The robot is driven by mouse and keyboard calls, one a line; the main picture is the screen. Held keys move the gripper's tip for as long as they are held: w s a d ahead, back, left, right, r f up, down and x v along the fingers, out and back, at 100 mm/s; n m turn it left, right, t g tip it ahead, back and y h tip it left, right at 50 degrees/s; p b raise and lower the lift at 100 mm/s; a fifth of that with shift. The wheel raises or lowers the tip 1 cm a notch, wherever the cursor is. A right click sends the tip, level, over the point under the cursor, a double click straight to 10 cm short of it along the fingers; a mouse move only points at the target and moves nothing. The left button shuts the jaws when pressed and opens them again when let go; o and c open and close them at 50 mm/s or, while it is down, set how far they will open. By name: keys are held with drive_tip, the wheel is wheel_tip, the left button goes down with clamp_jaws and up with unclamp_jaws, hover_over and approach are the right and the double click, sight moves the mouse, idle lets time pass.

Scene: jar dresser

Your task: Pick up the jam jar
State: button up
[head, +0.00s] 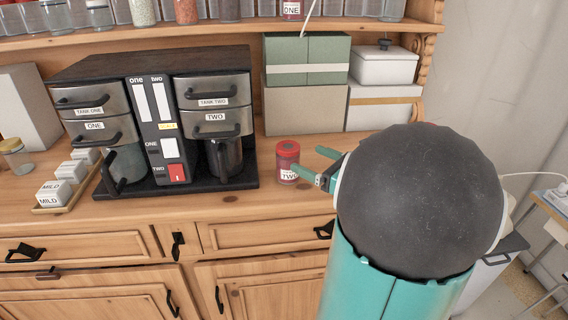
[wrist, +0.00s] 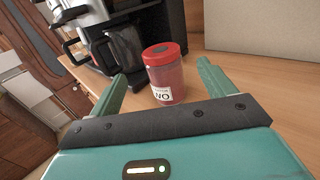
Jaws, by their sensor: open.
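The jam jar (head: 287,163) is a small red jar with a red lid and a white label that seems to read "TWO". It stands upright on the wooden dresser top, right of the coffee machine. It also shows in the wrist view (wrist: 165,75), ahead of and between the two fingers. My gripper (head: 312,161) is open and empty, with its teal fingers close to the jar's right side. In the wrist view my gripper (wrist: 160,85) has one finger to each side of the jar's line. I cannot tell whether a finger touches it.
A double coffee machine (head: 160,120) stands left of the jar. Green and beige boxes (head: 306,85) are stacked behind it, with a white lidded box (head: 384,66) beside them. The dresser top (head: 235,205) in front is clear.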

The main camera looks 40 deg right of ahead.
sight(283, 143)
drive_tip(key=w, duration=0.6)
drive_tip(key=w+a, duration=0.1)
drive_tip(key=w, duration=0.3)
drive_tip(key=shift+a+r, duration=0.1)
drive_tip(key=c, duration=1.3)
drive_tip(key=shift+s+r, duration=0.1)
drive_tip(key=shift+r, duration=0.45)
wheel_tip(283, 143, up, 2)
drive_tip(key=shift+r, duration=0.15)
drive_tip(key=s+r, duration=0.1)
drive_tip(key=s+a+r, duration=0.1)
drive_tip(key=r, duration=0.1)
drive_tip(key=s+a+r, duration=0.1)
drive_tip(key=r, duration=0.1)
drive_tip(key=shift+s, duration=0.4)
drive_tip(key=s+a+r, duration=0.1)
drive_tip(key=s, duration=0.2)
drive_tip(key=s+a+r, duration=0.3)
drive_tip(key=s, duration=0.2)
drive_tip(key=shift+s+a+r, duration=0.25)
drive_tip(key=shift+s+r, duration=0.05)
drive_tip(key=shift+r, duration=0.05)
